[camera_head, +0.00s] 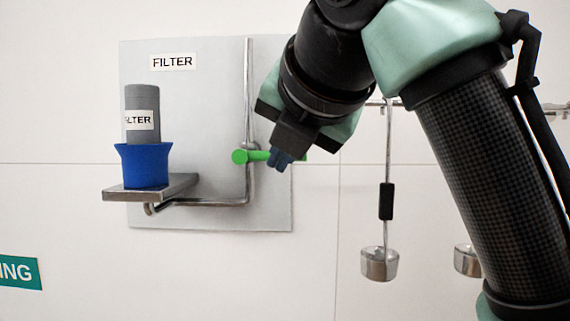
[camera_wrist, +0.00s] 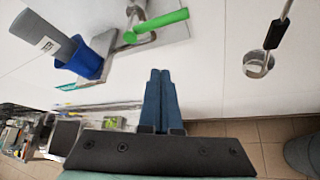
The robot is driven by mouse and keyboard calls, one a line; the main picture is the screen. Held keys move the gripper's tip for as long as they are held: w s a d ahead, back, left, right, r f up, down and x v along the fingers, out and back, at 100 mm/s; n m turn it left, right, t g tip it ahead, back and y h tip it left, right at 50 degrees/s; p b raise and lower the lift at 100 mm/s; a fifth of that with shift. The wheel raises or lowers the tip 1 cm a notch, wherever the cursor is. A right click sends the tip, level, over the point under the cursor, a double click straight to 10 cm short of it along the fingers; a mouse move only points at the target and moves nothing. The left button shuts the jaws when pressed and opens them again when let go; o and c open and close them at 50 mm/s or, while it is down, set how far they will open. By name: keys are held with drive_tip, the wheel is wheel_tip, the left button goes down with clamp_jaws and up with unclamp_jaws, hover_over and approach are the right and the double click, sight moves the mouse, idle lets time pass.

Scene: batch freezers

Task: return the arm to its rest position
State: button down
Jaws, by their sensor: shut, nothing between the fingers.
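My gripper (camera_head: 280,160) is in the upper middle of the head view, in front of the right part of the filter panel. Its blue fingers are together and hold nothing. In the wrist view the closed fingers (camera_wrist: 160,88) point up the picture, below the green valve handle (camera_wrist: 157,24). In the head view my arm comes in from the right and bends down to the gripper. The green valve handle (camera_head: 250,156) lies just left of the fingers and is partly behind them; I cannot tell if they touch.
A grey filter cylinder (camera_head: 142,104) stands in a blue cup (camera_head: 145,167) on a metal shelf (camera_head: 120,195) on the filter panel (camera_head: 225,75). A ladle (camera_head: 379,265) hangs at right. Cluttered shelving (camera_wrist: 30,130) shows at lower left in the wrist view.

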drive_tip(key=a+r+m+t+y+b, duration=0.15)
drive_tip(key=a+m+t+y, duration=0.35)
drive_tip(key=m, duration=0.6)
drive_tip(key=s+d+m+t+h, duration=0.3)
drive_tip(key=s+m, duration=0.4)
drive_tip(key=m, duration=0.4)
drive_tip(key=s+d+m+t+h+b, duration=0.1)
drive_tip(key=s+d+m+t+h, duration=0.2)
drive_tip(key=m, duration=0.8)
drive_tip(key=s+t+h, duration=0.2)
drive_tip(key=s+t, duration=0.2)
drive_tip(key=t, duration=0.1)
drive_tip(key=shift+s+d+f+h, duration=0.25)
drive_tip(key=shift+s+f+h, duration=0.1)
drive_tip(key=shift+f+h, duration=0.05)
